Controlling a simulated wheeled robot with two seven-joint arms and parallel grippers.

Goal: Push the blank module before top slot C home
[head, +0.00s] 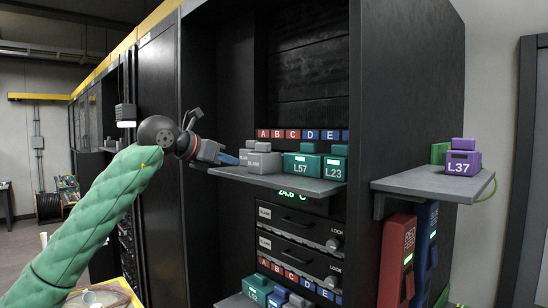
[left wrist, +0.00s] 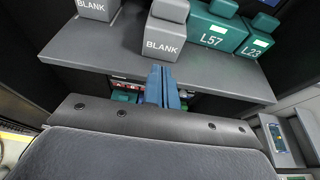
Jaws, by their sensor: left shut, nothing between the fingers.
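A grey module marked BLANK (head: 264,162) stands upright on the upper shelf (head: 280,180), left of the green module L57; it also shows in the left wrist view (left wrist: 164,42). A second grey BLANK module (left wrist: 97,9) stands to its left and is partly hidden in the head view. My left gripper (head: 234,160) is shut and empty. In the left wrist view its blue fingertips (left wrist: 161,70) lie just below the front face of the middle BLANK module; whether they touch it I cannot tell. My right gripper is out of view.
Green modules L57 (head: 302,167) and L23 (head: 335,169) stand right of the blanks. Red and blue letter tags (head: 291,134) run above them. A side shelf (head: 425,182) holds purple module L37 (head: 462,163). Lockable drawers (head: 295,221) lie below the upper shelf.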

